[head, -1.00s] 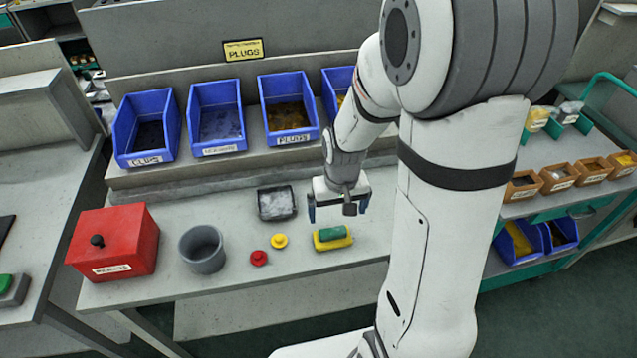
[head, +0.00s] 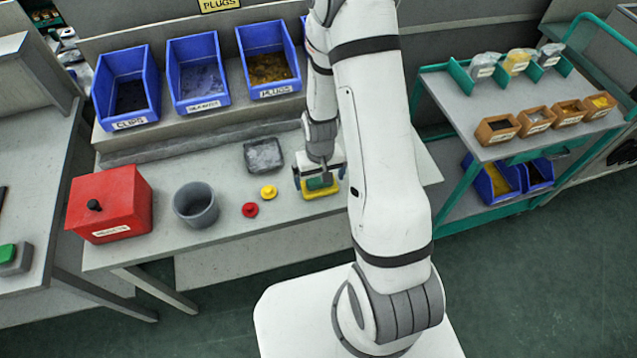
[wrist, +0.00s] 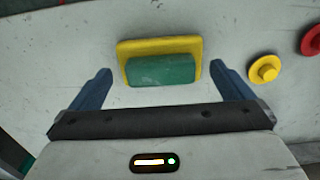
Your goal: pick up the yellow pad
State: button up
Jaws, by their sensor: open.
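The yellow pad (head: 322,194) lies flat on the grey bench, with a green block (head: 318,183) on top of it. In the wrist view the yellow pad (wrist: 150,45) shows its far edge and ends around the green block (wrist: 162,71), which covers its middle. My gripper (wrist: 160,70) is open, with one blue finger on either side of the pad and block. In the head view my gripper (head: 319,181) is low over the pad and partly hides it. I cannot tell whether the fingers touch anything.
Left of the pad are a yellow knob (head: 268,192), a red knob (head: 249,210), a grey tray (head: 263,155), a grey cup (head: 196,205) and a red box (head: 110,204). Blue bins (head: 198,73) stand behind. A teal cart (head: 447,110) is at the right.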

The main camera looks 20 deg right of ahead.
aim_at(319, 180)
jog(key=shift+f, duration=1.35)
jog(key=shift+c, duration=0.3)
jog(key=c, duration=0.8)
jog(key=shift+o, duration=0.2)
jog(key=shift+r, duration=0.15)
notch_tip(319, 180, up, 10)
jog(key=shift+f+b, duration=0.1)
jog(key=shift+b, duration=0.55)
